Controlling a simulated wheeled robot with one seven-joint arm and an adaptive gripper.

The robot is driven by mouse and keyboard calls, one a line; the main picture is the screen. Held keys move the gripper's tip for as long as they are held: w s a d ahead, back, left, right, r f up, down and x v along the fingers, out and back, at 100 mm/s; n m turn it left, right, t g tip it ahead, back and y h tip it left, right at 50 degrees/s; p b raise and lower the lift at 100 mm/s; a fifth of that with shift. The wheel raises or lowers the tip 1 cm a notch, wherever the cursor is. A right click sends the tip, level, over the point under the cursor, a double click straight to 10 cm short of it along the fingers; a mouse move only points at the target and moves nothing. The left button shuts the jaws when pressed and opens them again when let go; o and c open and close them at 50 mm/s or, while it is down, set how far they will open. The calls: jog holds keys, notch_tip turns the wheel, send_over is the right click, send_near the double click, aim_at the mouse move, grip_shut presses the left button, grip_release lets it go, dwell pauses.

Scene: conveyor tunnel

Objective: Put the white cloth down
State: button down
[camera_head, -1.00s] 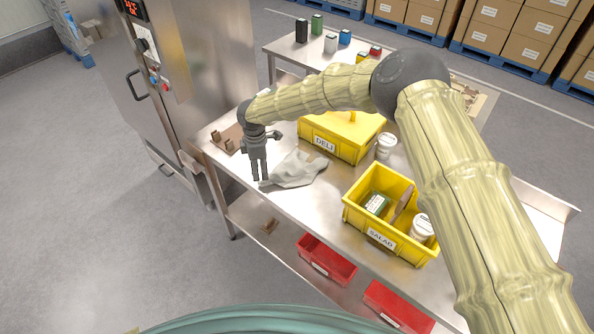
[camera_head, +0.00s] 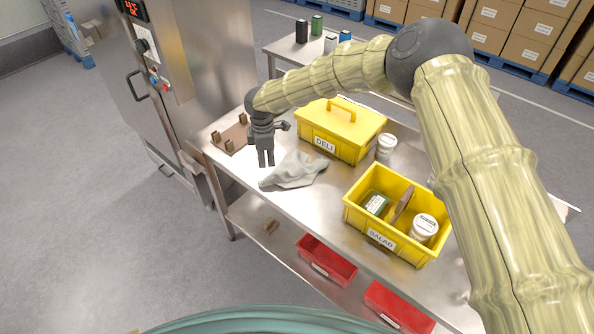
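The white cloth (camera_head: 294,171) lies crumpled on the steel table (camera_head: 331,209), in front of the yellow DELI box. My gripper (camera_head: 266,163) points down just behind the cloth's left end. Its fingers look close together, and no cloth hangs from them. From this angle I cannot tell for sure whether the fingertips touch each other or whether there is a small gap.
The lidded yellow DELI box (camera_head: 343,149) stands behind the cloth. An open yellow SALAD bin (camera_head: 377,236) holding several items is to the right, with a white tub (camera_head: 386,147) behind it. A brown rack (camera_head: 231,136) is at left. Red bins (camera_head: 326,264) sit on the lower shelf.

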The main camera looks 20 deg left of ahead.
aim_at(277, 184)
jog(key=f, duration=0.1)
jog(key=w+d+f, duration=0.1)
jog(key=d+f, duration=0.1)
jog(key=shift+w+d+f, duration=0.1)
jog(key=shift+w+f, duration=0.2)
jog(key=shift+d, duration=0.1)
jog(key=shift+f+b, duration=2.3)
jog(key=shift+f, duration=0.7)
jog(key=shift+r, duration=0.1)
